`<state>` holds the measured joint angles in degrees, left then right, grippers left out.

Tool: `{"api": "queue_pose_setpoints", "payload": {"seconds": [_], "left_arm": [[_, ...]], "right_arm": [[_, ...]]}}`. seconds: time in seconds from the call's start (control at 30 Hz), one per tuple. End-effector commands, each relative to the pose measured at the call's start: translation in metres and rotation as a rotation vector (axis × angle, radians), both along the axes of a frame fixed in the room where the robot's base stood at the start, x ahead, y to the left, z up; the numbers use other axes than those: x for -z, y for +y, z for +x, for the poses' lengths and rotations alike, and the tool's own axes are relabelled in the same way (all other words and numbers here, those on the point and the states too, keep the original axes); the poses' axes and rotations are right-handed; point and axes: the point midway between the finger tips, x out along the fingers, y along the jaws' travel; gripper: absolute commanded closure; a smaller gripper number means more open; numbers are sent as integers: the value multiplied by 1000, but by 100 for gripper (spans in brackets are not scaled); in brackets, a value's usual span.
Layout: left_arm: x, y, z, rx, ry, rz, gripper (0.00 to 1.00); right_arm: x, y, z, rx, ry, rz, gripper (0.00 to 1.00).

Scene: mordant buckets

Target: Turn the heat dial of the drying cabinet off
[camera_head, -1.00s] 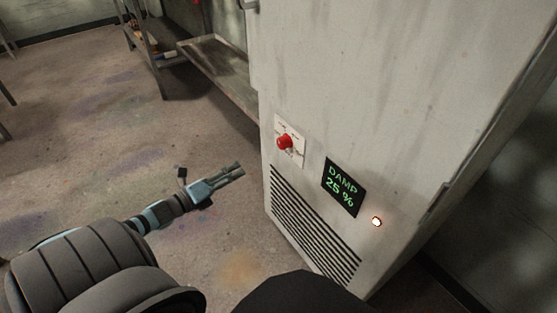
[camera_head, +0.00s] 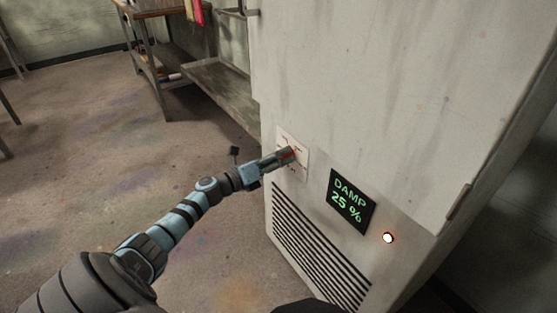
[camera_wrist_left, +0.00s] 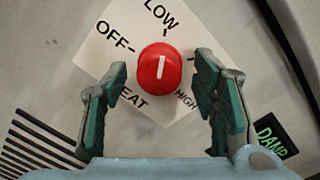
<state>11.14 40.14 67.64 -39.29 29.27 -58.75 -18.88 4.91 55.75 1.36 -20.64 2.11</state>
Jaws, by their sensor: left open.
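The drying cabinet (camera_head: 350,80) is tall and pale grey. Its red heat dial (camera_wrist_left: 159,70) sits on a white plate (camera_wrist_left: 98,42) marked OFF, LOW and HIGH. In the left wrist view the dial's white mark points up, close to the LOW tick and away from OFF. My left gripper (camera_head: 287,157) reaches the plate in the head view and mostly covers the dial there. In the wrist view its open fingers (camera_wrist_left: 160,66) stand on either side of the dial, with gaps; I cannot tell how deep they reach. My right gripper is not in view.
A lit display (camera_head: 350,201) reads DAMP 25 %, with a glowing lamp (camera_head: 388,238) beside it. A vent grille (camera_head: 318,258) lies below the plate. A metal shelf (camera_head: 222,90) stands behind, left of the cabinet. The floor (camera_head: 80,160) at left is open.

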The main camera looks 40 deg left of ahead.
Motion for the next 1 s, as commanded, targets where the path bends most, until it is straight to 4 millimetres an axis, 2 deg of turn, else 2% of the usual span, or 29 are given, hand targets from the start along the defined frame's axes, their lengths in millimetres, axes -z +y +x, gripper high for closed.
{"api": "queue_pose_setpoints", "payload": {"seconds": [0.07,0.3,0.37,0.73,0.93,1.0], "left_arm": [[0,0,0,0,0,0,49],[0,0,-1,0,0,0,88],[0,0,-1,0,0,0,94],[-1,0,-1,0,17,-56,94],[-1,1,-1,-1,53,-169,94],[-1,1,-1,0,69,-222,94]], "right_arm": [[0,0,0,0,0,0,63],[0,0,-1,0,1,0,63],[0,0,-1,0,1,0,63],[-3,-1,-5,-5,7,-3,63],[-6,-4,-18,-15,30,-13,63],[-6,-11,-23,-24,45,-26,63]]}}
